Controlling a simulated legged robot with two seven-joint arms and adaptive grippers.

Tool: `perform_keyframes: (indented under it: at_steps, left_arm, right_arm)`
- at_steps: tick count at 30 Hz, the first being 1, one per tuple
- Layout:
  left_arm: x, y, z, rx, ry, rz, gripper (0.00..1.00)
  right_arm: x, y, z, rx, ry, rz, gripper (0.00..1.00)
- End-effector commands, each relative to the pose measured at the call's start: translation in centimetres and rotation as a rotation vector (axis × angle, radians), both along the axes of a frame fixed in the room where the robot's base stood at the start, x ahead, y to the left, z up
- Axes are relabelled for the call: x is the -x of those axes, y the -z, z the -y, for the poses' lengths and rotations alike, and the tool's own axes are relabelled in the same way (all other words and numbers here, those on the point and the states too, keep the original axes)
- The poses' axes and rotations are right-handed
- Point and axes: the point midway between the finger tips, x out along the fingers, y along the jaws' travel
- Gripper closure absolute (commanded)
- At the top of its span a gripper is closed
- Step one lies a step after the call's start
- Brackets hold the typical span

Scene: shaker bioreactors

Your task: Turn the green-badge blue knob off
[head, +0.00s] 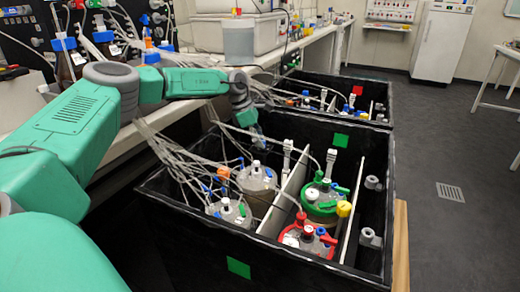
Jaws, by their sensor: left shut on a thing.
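The near black box (165,203) carries a green badge (239,267) on its front wall and another green badge (340,140) on its back wall. My left arm reaches in from the left over the bench edge. My left gripper (258,138) points down at the back left of this box, behind the bottles. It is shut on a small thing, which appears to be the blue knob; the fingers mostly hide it. Its turned position cannot be seen. My right gripper is not in view.
Inside the near box stand clear-topped bottles (257,178), a green-capped bottle (322,198) and a red-capped bottle (308,240), split by a pale divider (286,196). Many pale tubes (172,158) run from the bench. A second box with a red badge (357,90) stands behind. Floor is clear at right.

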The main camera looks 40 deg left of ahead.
Motion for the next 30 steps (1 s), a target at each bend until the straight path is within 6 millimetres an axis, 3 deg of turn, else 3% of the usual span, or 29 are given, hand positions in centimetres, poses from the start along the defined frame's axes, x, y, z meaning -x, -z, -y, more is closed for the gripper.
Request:
perform_keyframes:
  at_steps: [6,15,30]
  left_arm:
    - [-0.1,0.5,-0.3,-0.006,0.2,-0.002,1.0]
    - [-0.2,0.4,-0.3,-0.006,0.435,-0.002,1.0]
    - [-0.3,0.2,-0.4,-0.007,0.605,0.0,1.0]
  right_arm:
    - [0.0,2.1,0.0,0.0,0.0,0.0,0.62]
    - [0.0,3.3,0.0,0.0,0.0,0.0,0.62]
    - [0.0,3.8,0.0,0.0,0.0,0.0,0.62]
